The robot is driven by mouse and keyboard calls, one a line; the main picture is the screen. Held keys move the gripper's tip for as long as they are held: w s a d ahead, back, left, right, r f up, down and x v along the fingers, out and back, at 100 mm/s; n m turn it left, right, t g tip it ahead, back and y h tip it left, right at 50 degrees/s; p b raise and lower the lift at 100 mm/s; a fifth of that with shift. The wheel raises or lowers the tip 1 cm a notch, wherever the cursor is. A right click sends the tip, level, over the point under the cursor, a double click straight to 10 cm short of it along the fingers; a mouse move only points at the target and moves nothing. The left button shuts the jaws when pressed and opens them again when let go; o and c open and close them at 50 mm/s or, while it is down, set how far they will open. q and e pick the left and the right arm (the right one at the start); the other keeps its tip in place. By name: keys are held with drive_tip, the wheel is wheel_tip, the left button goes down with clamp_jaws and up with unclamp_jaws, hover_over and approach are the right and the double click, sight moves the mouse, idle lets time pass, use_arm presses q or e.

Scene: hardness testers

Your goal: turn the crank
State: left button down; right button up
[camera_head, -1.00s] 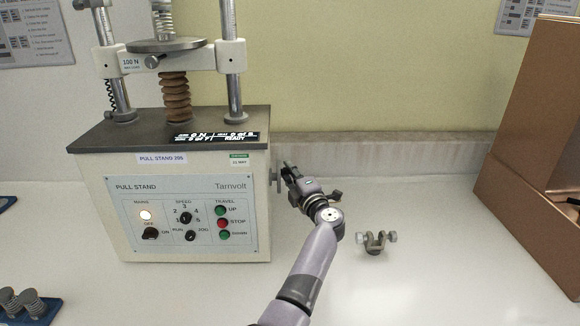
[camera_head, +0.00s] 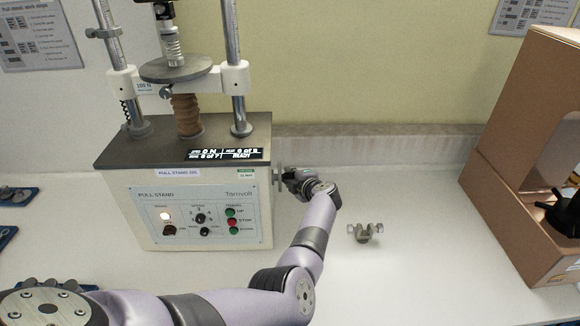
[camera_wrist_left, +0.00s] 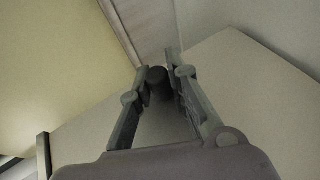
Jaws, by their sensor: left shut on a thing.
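The crank is on the right side of the pull stand (camera_head: 150,215). Its grey hub (camera_head: 279,178) shows just off the side wall. My left gripper (camera_head: 290,175) is beside that wall, shut on the crank's handle. In the left wrist view, the two fingers (camera_wrist_left: 158,85) stand on either side of the dark round handle (camera_wrist_left: 157,76). Most of the crank arm is hidden by the gripper in the head view. My right gripper does not show.
A small metal clamp with two thumbscrews (camera_head: 365,232) lies on the white bench (camera_head: 420,270), right of my left arm. A cardboard box (camera_head: 490,185) with a dark thing in it stands at the right. Blue trays (camera_head: 20,196) lie at the left edge.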

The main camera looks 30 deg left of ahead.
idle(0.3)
use_arm(q)
drive_tip(key=c, duration=1.8)
unclamp_jaws()
drive_tip(key=shift+o, duration=1.4)
drive_tip(key=shift+f, duration=0.1)
